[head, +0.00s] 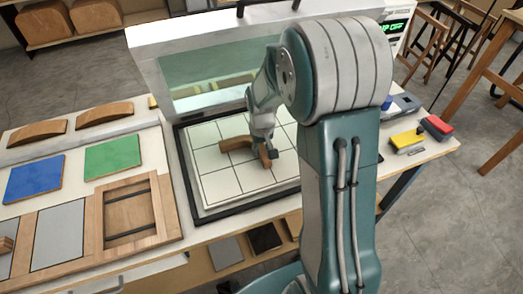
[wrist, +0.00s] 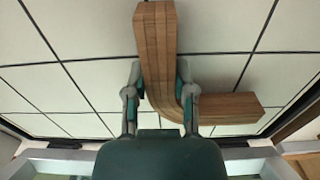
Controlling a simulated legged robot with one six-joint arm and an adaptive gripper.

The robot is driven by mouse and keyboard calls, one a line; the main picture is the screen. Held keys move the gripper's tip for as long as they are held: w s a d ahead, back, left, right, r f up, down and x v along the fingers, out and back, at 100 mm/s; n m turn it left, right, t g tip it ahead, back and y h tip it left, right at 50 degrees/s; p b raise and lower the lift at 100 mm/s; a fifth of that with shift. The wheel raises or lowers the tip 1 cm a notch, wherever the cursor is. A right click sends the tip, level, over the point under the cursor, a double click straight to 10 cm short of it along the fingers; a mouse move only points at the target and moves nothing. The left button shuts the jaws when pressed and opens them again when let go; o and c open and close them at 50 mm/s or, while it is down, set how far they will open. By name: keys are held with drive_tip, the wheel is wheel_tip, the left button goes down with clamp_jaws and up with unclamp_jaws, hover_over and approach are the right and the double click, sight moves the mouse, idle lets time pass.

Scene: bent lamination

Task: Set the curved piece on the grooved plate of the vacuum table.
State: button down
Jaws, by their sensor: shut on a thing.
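The curved piece (head: 236,144) is a bent strip of brown layered wood, shaped like an L with a rounded corner. My gripper (head: 265,150) is shut on it over the grooved plate (head: 218,185), a pale board with dark grid lines in a black frame. In the wrist view, the two fingers of my gripper (wrist: 160,98) press the sides of one leg of the curved piece (wrist: 156,45), near the bend. The other leg points right. The piece lies on or just above the plate; I cannot tell if it touches.
A raised lid (head: 160,65) with a greenish window stands behind the plate. Left are a blue panel (head: 35,184), a green panel (head: 112,157), arched wooden pieces (head: 104,115) and a wooden frame (head: 160,205). Yellow and red blocks (head: 407,140) lie right. The plate around the piece is clear.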

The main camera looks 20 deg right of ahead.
drive_tip(key=shift+d+f, duration=0.25)
drive_tip(key=shift+f, duration=0.15)
drive_tip(key=shift+d, duration=0.4)
drive_tip(key=c, duration=0.6)
unclamp_jaws()
drive_tip(key=shift+o, duration=0.8)
drive_tip(key=shift+a, duration=0.45)
drive_tip(key=shift+d, duration=0.1)
